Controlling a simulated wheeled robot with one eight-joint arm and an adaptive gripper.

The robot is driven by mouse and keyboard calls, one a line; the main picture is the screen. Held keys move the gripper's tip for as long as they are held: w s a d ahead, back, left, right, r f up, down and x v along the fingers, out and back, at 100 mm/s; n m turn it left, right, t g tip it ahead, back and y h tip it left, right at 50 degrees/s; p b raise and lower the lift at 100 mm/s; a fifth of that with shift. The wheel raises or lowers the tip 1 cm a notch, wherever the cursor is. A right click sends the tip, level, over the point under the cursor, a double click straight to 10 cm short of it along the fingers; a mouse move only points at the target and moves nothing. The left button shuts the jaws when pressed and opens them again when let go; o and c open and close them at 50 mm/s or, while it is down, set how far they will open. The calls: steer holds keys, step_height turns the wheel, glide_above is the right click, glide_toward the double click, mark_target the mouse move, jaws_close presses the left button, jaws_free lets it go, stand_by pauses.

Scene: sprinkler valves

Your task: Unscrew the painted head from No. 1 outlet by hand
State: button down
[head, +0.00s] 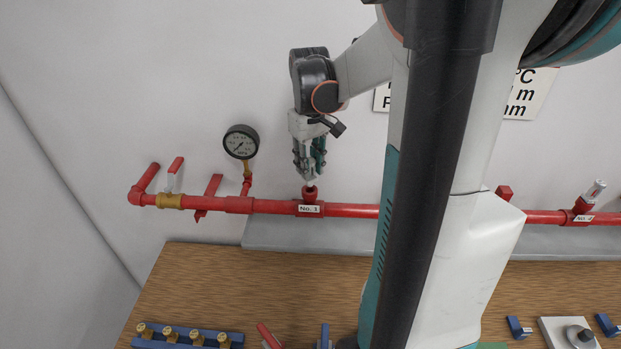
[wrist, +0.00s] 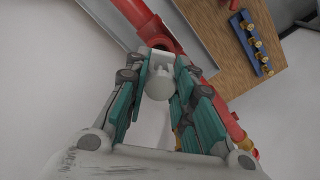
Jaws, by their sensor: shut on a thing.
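The No. 1 outlet (head: 310,196) is a red upright fitting on the red pipe, above its white "No. 1" label (head: 309,209). My gripper (head: 309,172) points down right over this outlet. In the wrist view my gripper (wrist: 159,85) is shut on the painted head (wrist: 159,82), which is pale grey-white with a round end. The fingers stand on both sides of it. The red outlet (wrist: 157,42) lies just beyond the head. The fingers largely hide the head in the head view, and I cannot tell whether its thread is still in the outlet.
A pressure gauge (head: 241,142) and a red-handled valve (head: 170,200) stand left on the pipe. The No. 2 outlet (head: 582,207) is at right. On the wooden bench (head: 240,285) are a blue rack (head: 184,341) with several brass heads and a red-handled tool (head: 268,335).

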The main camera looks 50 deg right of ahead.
steer(key=shift+r+p, duration=1.25)
steer(key=shift+r, duration=0.8)
